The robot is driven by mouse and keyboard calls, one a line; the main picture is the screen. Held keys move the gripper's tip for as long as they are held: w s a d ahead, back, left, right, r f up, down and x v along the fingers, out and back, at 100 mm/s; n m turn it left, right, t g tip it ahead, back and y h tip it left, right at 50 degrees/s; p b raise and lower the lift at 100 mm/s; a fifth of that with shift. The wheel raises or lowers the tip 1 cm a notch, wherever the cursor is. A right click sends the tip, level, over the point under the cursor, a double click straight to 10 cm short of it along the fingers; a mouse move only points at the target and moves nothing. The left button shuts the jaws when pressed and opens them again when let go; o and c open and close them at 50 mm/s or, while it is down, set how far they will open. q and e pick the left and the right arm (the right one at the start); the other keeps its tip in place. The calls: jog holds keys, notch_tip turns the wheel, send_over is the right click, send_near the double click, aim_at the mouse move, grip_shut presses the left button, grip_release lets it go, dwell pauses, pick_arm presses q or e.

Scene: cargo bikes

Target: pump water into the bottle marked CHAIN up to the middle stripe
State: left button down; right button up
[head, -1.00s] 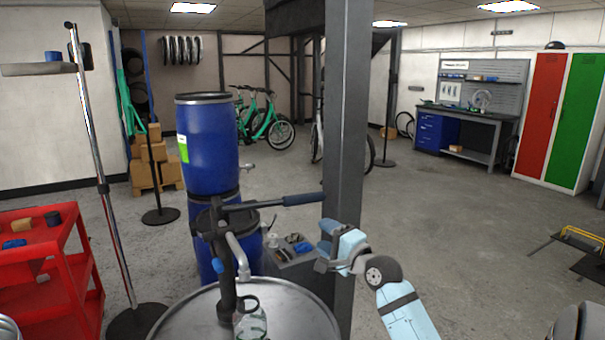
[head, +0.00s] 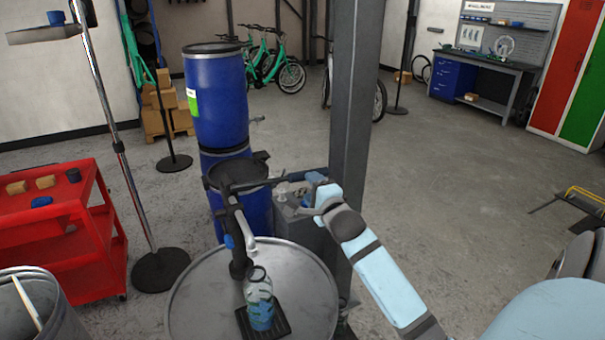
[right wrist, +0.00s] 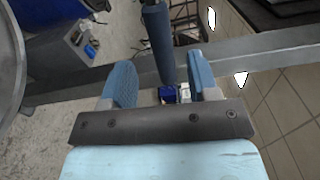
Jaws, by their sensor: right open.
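The clear bottle (head: 260,302) stands upright on a small black tray (head: 284,321) on the steel drum lid (head: 200,300), below the pump spout (head: 247,243). Its lower part looks blue with teal bands; its marking and stripes are too small to read. The dark pump (head: 236,215) has a lever reaching right. My right gripper (head: 318,193) is open near the lever's outer end. In the right wrist view the lever's blue grip (right wrist: 158,45) lies ahead of the gap between the open fingers (right wrist: 160,85); contact cannot be judged. My left gripper is out of view.
A grey steel post (head: 353,130) rises just behind my right gripper. Blue barrels (head: 215,100) are stacked behind the pump. A red cart (head: 60,225) and a pole stand (head: 120,150) are at left.

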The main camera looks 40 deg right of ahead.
aim_at(302, 176)
jog(key=x, duration=0.6)
jog(key=shift+w+p, duration=0.25)
jog(key=shift+p, duration=0.15)
grip_shut()
